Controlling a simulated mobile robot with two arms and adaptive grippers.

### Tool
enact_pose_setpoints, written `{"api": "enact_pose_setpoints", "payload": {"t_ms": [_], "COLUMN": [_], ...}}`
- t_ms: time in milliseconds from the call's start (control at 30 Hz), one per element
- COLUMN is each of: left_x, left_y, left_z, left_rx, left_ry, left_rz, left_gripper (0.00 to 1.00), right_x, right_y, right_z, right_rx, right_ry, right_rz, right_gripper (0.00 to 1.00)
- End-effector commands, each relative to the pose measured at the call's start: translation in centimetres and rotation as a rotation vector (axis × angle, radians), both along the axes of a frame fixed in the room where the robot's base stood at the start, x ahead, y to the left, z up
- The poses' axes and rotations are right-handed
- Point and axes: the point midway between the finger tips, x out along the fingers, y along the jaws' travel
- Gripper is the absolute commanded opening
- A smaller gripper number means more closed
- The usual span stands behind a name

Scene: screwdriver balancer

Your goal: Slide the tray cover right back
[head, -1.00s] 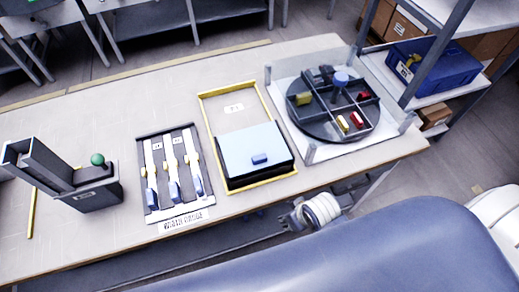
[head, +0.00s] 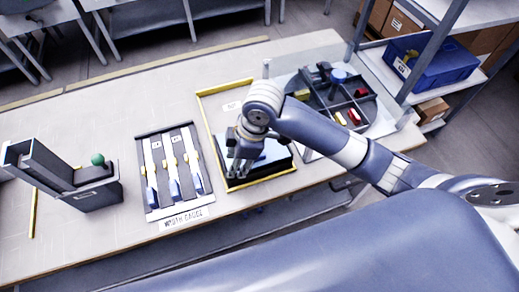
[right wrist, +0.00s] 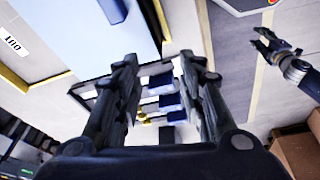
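The tray (head: 208,115) has a yellow rim and stands mid-bench. Its pale blue cover (head: 273,153) lies over the near part, with a dark band along its front; the far part with a white label is uncovered. My right gripper (head: 238,172) is above the cover's left near area and hides much of it. In the right wrist view the cover (right wrist: 85,28) is at the upper left, with its dark blue knob (right wrist: 112,10) at the top edge. The right gripper's fingers (right wrist: 158,75) are apart with nothing between them. My left gripper (right wrist: 275,45) shows there with fingers spread, away from the tray.
A slider gauge (head: 171,175) with blue and yellow sliders is left of the tray. A dark stand with a green ball (head: 97,159) is farther left. A round divided carousel (head: 318,90) stands to the right, partly behind my right arm. A shelf with a blue crate (head: 435,62) is beyond.

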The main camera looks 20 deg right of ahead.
Motion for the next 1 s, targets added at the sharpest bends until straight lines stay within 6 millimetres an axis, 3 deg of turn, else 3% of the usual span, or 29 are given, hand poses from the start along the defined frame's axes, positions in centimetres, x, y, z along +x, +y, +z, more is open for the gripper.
{"api": "enact_pose_setpoints", "payload": {"t_ms": [300,533,733,1000], "left_x": [0.0,-0.1,-0.1,-0.1], "left_y": [0.0,0.0,0.0,0.0], "left_z": [0.1,0.2,0.6,1.6], "left_rx": [0.0,0.0,0.0,0.0], "left_ry": [0.001,0.001,0.001,0.001], "left_rz": [0.0,0.0,0.0,0.0], "left_gripper": [0.4,0.4,0.4,0.4], "right_x": [3.1,3.7,3.7,3.6], "right_y": [-5.1,-7.0,-7.2,-7.1], "right_z": [4.5,6.0,4.5,-0.5], "right_rx": [-0.207,-0.265,-0.269,-0.268], "right_ry": [0.039,0.068,0.075,0.074], "right_rz": [0.217,0.263,0.266,0.266], "right_gripper": [0.37,0.37,0.37,0.37]}}
